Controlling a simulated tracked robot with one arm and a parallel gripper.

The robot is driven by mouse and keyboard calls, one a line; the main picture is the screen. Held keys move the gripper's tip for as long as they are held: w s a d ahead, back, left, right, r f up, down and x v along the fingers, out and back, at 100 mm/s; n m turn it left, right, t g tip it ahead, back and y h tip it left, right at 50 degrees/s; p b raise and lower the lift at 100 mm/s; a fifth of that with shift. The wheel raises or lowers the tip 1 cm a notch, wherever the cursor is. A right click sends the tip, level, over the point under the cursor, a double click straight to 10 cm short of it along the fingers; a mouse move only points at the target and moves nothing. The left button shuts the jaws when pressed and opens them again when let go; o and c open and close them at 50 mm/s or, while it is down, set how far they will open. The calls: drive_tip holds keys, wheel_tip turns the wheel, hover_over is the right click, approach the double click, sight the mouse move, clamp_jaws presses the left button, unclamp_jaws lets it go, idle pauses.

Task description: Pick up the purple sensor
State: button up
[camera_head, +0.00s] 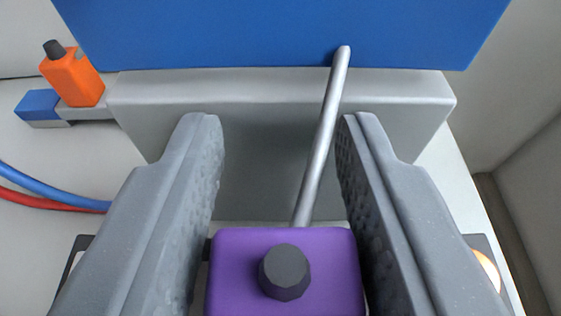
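The purple sensor (225,295) is at the bottom centre of the view, a block with a dark round knob (284,271) facing the camera. Its lower part is cut off by the frame. My gripper (280,135) has its two grey fingers apart, one on each side of the sensor. The right finger's inner face is very close to the sensor's right side. A thin strip of grey shows between the left finger and the sensor. I cannot tell whether the fingers press on it.
A silver rod (322,135) slants up from behind the sensor toward a blue panel (285,32) above a grey block (420,92). An orange sensor (73,78) stands at the upper left on a blue and grey holder (42,104). Blue and red cables (55,197) lie at left.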

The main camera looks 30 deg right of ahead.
drive_tip(key=c, duration=0.7)
